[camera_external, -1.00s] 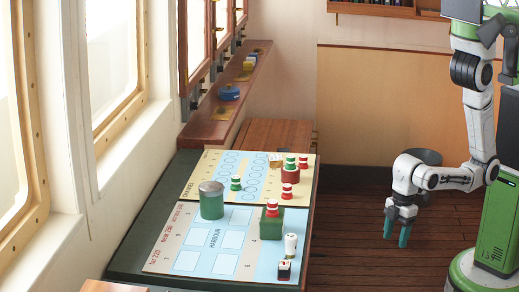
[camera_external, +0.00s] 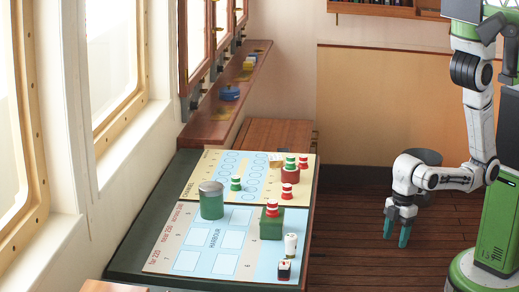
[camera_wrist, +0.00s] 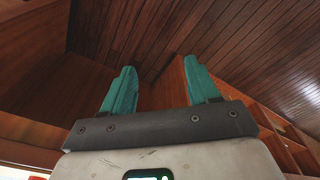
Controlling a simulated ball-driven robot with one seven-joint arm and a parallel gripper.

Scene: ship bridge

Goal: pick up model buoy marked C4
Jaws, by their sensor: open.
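Several small model buoys stand on the chart board on the table in the external view. A green and white one (camera_external: 236,183) stands on the blue circles. A red and white one (camera_external: 287,191) stands near the right edge, and another red and white one (camera_external: 272,207) sits on a green block (camera_external: 271,228). More red and green ones (camera_external: 291,163) stand at or on a round red block (camera_external: 290,175). Markings such as C4 are too small to read. My gripper (camera_external: 397,233) hangs open and empty, fingers down, over the floor right of the table; its teal fingers show apart in the wrist view (camera_wrist: 161,90).
A green cylinder with a grey top (camera_external: 211,202) stands on the board's left. A wooden shelf (camera_external: 225,95) runs along the windows. Open floor lies between table and arm.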

